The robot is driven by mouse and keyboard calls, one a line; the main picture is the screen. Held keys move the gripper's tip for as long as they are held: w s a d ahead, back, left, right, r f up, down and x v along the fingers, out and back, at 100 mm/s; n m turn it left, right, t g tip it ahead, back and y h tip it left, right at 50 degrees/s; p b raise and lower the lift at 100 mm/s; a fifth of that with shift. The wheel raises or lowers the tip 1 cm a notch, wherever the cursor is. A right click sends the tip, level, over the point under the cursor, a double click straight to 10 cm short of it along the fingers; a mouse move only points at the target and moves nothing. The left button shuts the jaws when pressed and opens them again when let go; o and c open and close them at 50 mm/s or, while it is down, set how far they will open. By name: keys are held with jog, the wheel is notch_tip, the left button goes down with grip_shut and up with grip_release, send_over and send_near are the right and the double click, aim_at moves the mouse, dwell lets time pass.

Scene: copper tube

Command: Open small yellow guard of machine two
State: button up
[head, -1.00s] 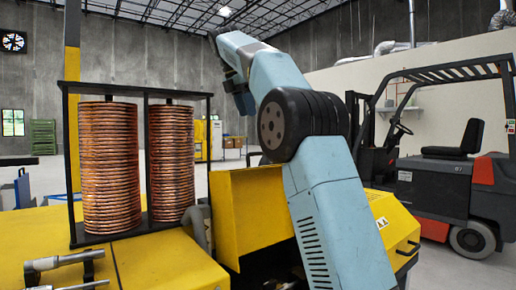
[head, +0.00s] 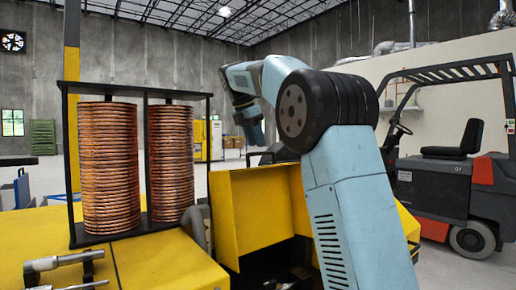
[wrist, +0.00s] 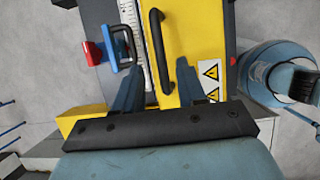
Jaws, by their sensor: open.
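In the wrist view, a yellow panel (wrist: 190,30) with a black bar handle (wrist: 157,50) and warning labels lies below my gripper. It looks like the small yellow guard. My gripper (wrist: 159,64) is open, with one blue finger on each side of the handle's line. Nothing shows held, and I cannot tell how far above the handle the fingertips are. In the head view, my arm bends over the yellow machine housing (head: 262,215). Its end hangs behind that housing, where the fingertips cannot be made out. My arm hides part of the machine.
A red block (wrist: 93,53) and a blue bracket (wrist: 115,45) sit left of the panel. A rack with two copper tube coils (head: 108,165) stands at left on a yellow surface. A forklift (head: 450,185) stands at right on open floor.

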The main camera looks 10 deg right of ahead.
jog(key=shift+x, duration=1.6)
jog(key=shift+c, duration=0.3)
grip_shut()
jog(key=shift+r, duration=0.1)
